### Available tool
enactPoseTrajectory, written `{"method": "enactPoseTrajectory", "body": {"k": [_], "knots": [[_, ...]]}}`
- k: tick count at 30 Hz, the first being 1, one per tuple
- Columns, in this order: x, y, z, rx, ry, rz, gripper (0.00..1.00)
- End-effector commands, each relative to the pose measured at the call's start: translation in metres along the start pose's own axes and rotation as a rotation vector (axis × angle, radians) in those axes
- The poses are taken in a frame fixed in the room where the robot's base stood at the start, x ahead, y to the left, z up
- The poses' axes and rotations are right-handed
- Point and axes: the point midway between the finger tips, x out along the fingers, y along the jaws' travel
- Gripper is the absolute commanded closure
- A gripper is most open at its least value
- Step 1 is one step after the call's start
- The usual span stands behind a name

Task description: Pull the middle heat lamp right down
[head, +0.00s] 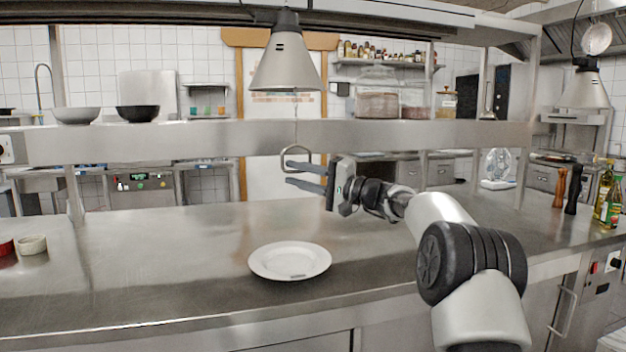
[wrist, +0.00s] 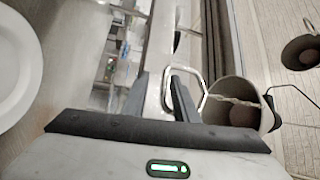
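The middle heat lamp (head: 285,68) is a pale cone hanging above the steel shelf; its underside shows in the wrist view (wrist: 222,94). A thin cord drops from it to a metal loop handle (head: 283,157), which hangs in front of the shelf's lower edge. My gripper (head: 288,173) is at the loop's lower end, with its two dark fingers apart, one above the other. In the wrist view, the loop (wrist: 203,94) shows beside and partly behind the right finger. I cannot tell whether that finger is through the loop or touching it. Nothing shows clamped between the fingers.
A white plate (head: 290,261) lies on the steel counter (head: 160,275) below my gripper. The long shelf (head: 200,141) runs behind the loop, with two bowls on its left. Another lamp (head: 585,90) hangs at the right, above bottles and mills. Small bowls stand at far left.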

Motion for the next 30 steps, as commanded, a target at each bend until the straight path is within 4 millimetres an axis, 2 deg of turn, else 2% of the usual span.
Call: {"method": "enactPoseTrajectory", "body": {"k": [5, 15, 21, 24, 30], "knots": [[-0.026, -0.001, -0.001, -0.001, 0.004, 0.0, 0.73], [-0.109, -0.001, -0.001, 0.001, 0.005, 0.002, 0.73], [-0.149, -0.001, -0.001, 0.001, 0.003, 0.001, 0.73], [-0.162, 0.0, -0.001, 0.001, 0.003, 0.002, 0.73], [-0.172, 0.0, 0.0, 0.0, 0.001, 0.001, 0.73]]}}
